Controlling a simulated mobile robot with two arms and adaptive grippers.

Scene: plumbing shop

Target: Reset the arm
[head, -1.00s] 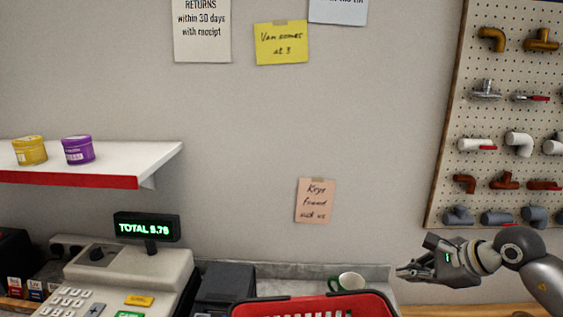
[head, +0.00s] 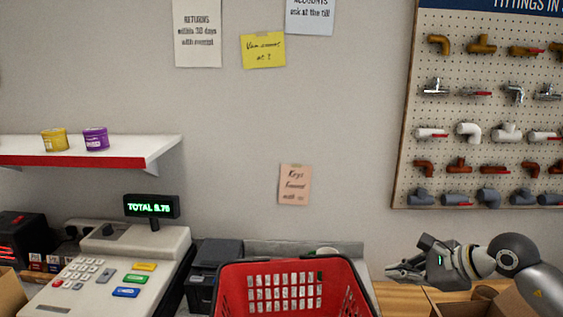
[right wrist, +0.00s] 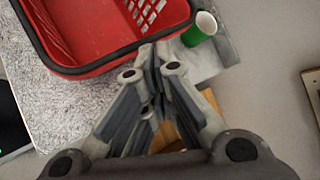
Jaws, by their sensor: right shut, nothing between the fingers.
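My right gripper (head: 392,272) is at the lower right of the head view, its arm coming in from the right edge. Its fingers are shut with nothing between them. In the right wrist view the closed fingers (right wrist: 150,58) point towards the red basket (right wrist: 100,50) and the green cup (right wrist: 200,28), holding neither. In the head view the gripper is right of the red basket (head: 232,292). My left gripper is not in view.
A till (head: 110,250) with a lit total display (head: 152,206) stands left of the basket, next to a dark box (head: 215,255). A shelf (head: 90,160) holds a yellow tub (head: 55,140) and a purple tub (head: 96,139). A pegboard of fittings (head: 470,112) hangs above my right arm.

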